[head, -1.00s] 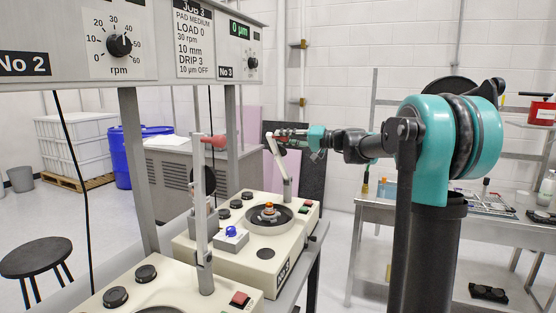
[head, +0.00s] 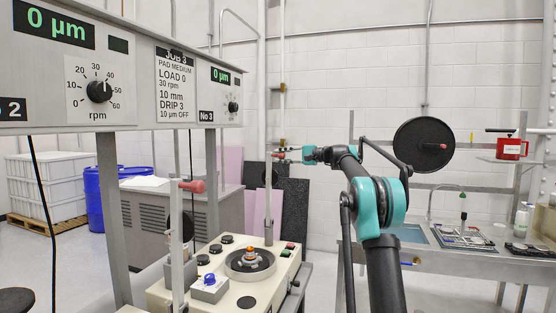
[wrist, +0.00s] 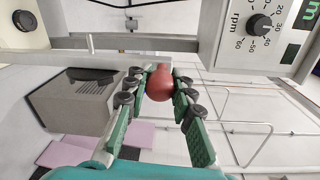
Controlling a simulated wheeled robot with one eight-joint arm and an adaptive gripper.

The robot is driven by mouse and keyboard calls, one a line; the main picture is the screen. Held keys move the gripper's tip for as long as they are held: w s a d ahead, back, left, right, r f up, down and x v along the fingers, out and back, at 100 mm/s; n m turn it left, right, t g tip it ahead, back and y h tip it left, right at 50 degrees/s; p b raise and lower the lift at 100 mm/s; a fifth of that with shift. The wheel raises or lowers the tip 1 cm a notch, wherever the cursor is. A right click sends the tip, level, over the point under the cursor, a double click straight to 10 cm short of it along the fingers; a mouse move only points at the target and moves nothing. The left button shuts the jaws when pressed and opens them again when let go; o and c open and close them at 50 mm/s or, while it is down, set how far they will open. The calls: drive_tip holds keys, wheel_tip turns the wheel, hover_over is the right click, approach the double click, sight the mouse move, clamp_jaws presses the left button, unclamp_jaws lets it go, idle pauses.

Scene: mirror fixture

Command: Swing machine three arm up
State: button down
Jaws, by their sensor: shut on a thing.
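Machine three (head: 225,296) is the cream bench unit below the No 3 panel, with a round dark plate (head: 265,268) on top. Its arm (head: 268,212) stands about upright at the back of the unit. My gripper (head: 279,156) is at the arm's top end. In the wrist view, my gripper (wrist: 159,88) has its green fingers shut on the arm's red ball knob (wrist: 160,84), which sits between the dark finger pads. In the head view the knob is small and partly covered by the fingers.
A nearer upright arm with a red knob (head: 192,186) stands in front, left of machine three's plate. The control panel (head: 150,75) overhangs at upper left. A steel bench (head: 432,255) with trays is at right. A grey cabinet (head: 150,215) stands behind the machines.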

drive_tip(key=shift+w+d+m, duration=0.2)
drive_tip(key=shift+w, duration=0.3)
drive_tip(key=shift+w+d+m, duration=0.2)
drive_tip(key=shift+w, duration=0.25)
drive_tip(key=c, duration=1.3)
unclamp_jaws()
drive_tip(key=shift+w+f, duration=0.1)
drive_tip(key=v, duration=1.2)
